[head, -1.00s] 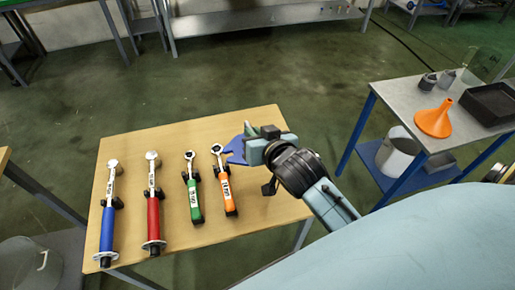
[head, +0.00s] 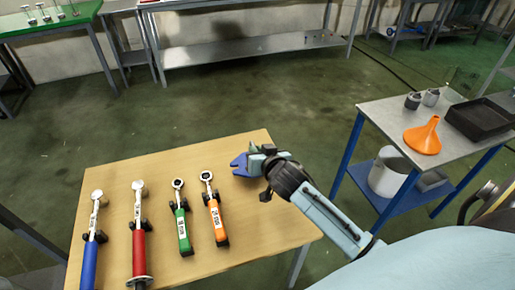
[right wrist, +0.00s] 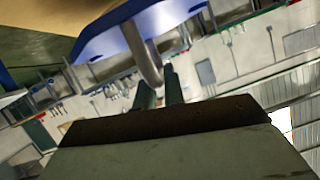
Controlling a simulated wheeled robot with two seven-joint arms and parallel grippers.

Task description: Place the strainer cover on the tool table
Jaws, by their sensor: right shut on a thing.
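My right gripper (head: 262,161) is shut on a blue piece with a curved metal handle, which looks like the strainer cover (head: 240,164). In the right wrist view, the flat blue cover (right wrist: 120,35) shows with its metal handle at the gripper's fingertips (right wrist: 158,88). In the head view, the cover is over the far right part of the wooden tool table (head: 120,188), right of an orange-handled wrench. I cannot tell whether it touches the tabletop. My left gripper is not in view.
Wrenches with blue (head: 91,255), red (head: 138,245), green (head: 182,228) and orange (head: 216,218) handles lie on the table's left and middle. A steel-topped table at right holds an orange funnel (head: 423,137) and a black tray (head: 478,120). A white bucket (head: 388,173) stands below.

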